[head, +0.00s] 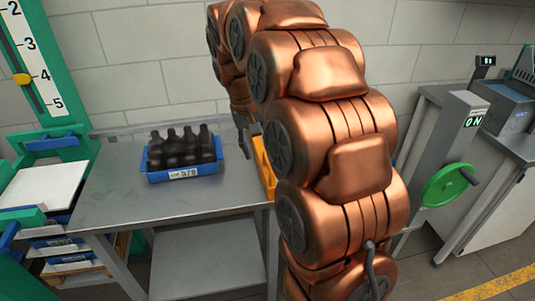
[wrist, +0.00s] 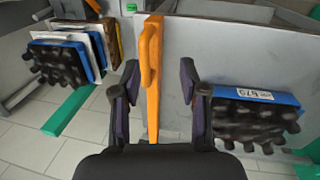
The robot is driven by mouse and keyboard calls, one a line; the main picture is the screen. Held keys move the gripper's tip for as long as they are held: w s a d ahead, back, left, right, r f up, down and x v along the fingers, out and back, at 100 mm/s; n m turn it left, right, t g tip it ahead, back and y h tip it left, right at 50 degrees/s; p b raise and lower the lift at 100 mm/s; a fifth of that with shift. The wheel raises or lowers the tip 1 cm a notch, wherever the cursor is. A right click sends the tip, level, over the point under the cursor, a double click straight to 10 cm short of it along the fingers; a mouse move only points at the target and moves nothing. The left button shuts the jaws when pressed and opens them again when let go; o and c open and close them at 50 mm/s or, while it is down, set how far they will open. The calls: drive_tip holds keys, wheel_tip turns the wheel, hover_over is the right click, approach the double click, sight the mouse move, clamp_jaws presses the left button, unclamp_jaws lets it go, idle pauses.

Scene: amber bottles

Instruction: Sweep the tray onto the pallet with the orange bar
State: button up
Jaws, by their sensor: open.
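A blue tray (head: 185,175) full of dark bottles (head: 180,148) stands on the metal table in the head view. The tray (wrist: 283,98) is at the right in the wrist view. The orange bar (head: 263,168) is at the table's right end, partly hidden by my arm. In the wrist view the orange bar (wrist: 153,110), with a raised handle, runs between the two fingers of my gripper (wrist: 158,82). The gripper is open, with gaps showing on both sides of the bar. A wooden pallet (head: 68,267) is low at the left, bearing blue trays.
The metal table (head: 115,190) is bare left of the tray. A green lift frame (head: 62,95) with a scale and a white sheet (head: 40,186) stand beyond its left end. A post with a green handwheel (head: 449,186) and a grey cabinet (head: 500,185) stand at the right.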

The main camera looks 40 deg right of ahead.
sight(268, 159)
drive_tip(key=w+d, duration=0.3)
drive_tip(key=d, duration=0.1)
drive_tip(key=shift+m, duration=0.4)
drive_tip(key=shift+s+d+f+p, duration=0.15)
drive_tip(key=shift+f+p, duration=0.3)
drive_tip(key=shift+f, duration=0.8)
drive_tip(key=shift+w+d+f+p, duration=0.1)
drive_tip(key=shift+d+f+p, duration=0.25)
drive_tip(key=shift+f, duration=0.85)
drive_tip(key=shift+s+d+f+p, duration=0.1)
drive_tip(key=shift+f+p, duration=0.4)
drive_tip(key=shift+f, duration=0.75)
clamp_jaws()
